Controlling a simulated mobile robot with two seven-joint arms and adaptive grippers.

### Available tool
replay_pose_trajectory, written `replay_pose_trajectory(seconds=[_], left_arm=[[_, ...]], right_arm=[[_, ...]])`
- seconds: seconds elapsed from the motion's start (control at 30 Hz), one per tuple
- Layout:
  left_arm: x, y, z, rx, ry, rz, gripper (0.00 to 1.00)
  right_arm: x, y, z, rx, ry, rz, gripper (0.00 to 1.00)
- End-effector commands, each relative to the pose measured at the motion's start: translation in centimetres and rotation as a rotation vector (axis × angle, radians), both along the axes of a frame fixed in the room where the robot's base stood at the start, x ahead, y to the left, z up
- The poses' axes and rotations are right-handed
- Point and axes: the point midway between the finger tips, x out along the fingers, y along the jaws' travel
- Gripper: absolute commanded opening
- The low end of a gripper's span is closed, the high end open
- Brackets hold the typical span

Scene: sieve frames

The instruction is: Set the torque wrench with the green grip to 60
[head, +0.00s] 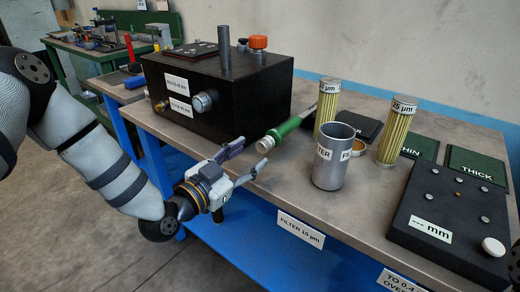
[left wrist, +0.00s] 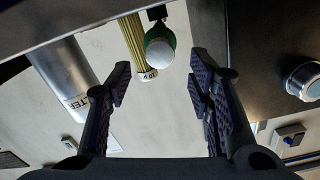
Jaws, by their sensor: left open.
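The torque wrench with the green grip (head: 287,128) lies on the bench in front of the black box, its silver knob end towards my left gripper. No scale reading is legible. In the left wrist view its round pale end (left wrist: 160,53) shows in front of the green grip, beyond and between the fingers. My left gripper (head: 251,159) is open and empty at the bench's front edge, just short of the knob and apart from it. Its two fingers also show in the left wrist view (left wrist: 160,88). My right gripper is not seen.
The black box (head: 215,95) stands left of the wrench. A metal cup (head: 328,165) and two yellow filters (head: 327,103) (head: 397,132) stand to the right. A black plate with a "--- mm" label (head: 450,215) lies far right. Bare bench (head: 275,190) is in front of the cup.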

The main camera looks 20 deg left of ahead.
Motion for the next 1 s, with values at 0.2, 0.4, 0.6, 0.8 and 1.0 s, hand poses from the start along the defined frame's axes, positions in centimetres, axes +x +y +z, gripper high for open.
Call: replay_pose_trajectory(seconds=[0.2,0.4,0.6,0.8,1.0], left_arm=[[3.3,-1.2,-0.3,0.001,0.003,0.001,0.47],[3.8,-1.4,0.0,0.0,0.002,0.001,0.47],[3.8,-1.4,0.0,0.0,0.002,0.001,0.29],[3.8,-1.4,0.0,0.0,0.002,0.001,0.0],[3.8,-1.3,0.0,-0.016,0.008,0.0,0.0]], right_arm=[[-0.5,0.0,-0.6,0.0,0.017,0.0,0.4],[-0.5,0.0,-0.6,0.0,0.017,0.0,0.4],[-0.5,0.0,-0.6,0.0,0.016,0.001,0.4],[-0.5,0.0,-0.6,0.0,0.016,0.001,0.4],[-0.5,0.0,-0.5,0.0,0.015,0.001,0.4]])
